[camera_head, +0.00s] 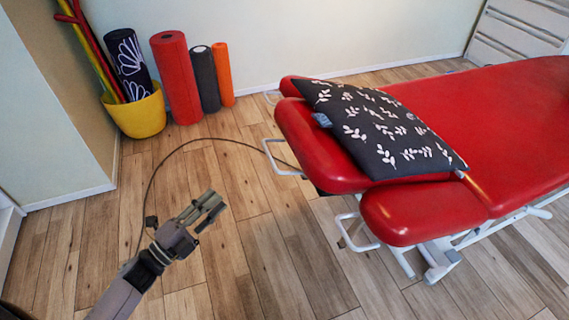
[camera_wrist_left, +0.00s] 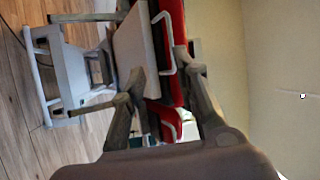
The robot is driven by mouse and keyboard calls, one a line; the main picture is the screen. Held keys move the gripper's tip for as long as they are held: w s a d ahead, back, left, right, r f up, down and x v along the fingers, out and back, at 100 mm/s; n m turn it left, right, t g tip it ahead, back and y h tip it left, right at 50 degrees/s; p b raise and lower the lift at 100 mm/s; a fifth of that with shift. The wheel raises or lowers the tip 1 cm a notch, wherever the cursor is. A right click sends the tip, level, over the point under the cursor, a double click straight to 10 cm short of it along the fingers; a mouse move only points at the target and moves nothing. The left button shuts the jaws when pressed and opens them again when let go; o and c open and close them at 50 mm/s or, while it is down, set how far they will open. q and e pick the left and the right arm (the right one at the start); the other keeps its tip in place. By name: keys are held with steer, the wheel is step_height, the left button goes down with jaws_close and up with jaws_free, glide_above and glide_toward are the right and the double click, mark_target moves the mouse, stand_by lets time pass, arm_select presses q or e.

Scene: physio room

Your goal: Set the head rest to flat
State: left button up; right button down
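The head rest (camera_head: 303,147) is the red padded middle section at the near left end of the red treatment table (camera_head: 490,110). A dark pillow with pale leaf prints (camera_head: 385,130) lies over much of it, so its exact tilt is hard to judge. A white metal handle (camera_head: 281,160) sticks out from its end. My left gripper (camera_head: 214,204) is open and empty, left of the head rest and apart from it. In the left wrist view its fingers (camera_wrist_left: 158,75) stand apart, with the table's red padding (camera_wrist_left: 172,28) and white frame beyond. My right gripper is not in view.
A red arm pad (camera_head: 425,208) with a white handle (camera_head: 352,232) flanks the head rest. A dark cable (camera_head: 190,142) crosses the floor toward the table. A yellow bucket (camera_head: 138,112) and rolled mats (camera_head: 176,80) stand by the wall. Floor around my left gripper is mostly clear.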

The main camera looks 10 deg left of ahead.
mark_target(269, 154)
arm_select(q)
steer(key=shift+m+h, duration=0.6)
steer(key=shift+m, duration=0.1)
steer(key=x, duration=1.2)
steer(key=r+x, duration=0.1)
steer(key=x, duration=0.5)
steer(key=shift+s+d+r, duration=0.1)
steer(key=shift+s+d, duration=0.2)
steer(key=shift+d, duration=0.15)
steer(key=shift+c, duration=0.3)
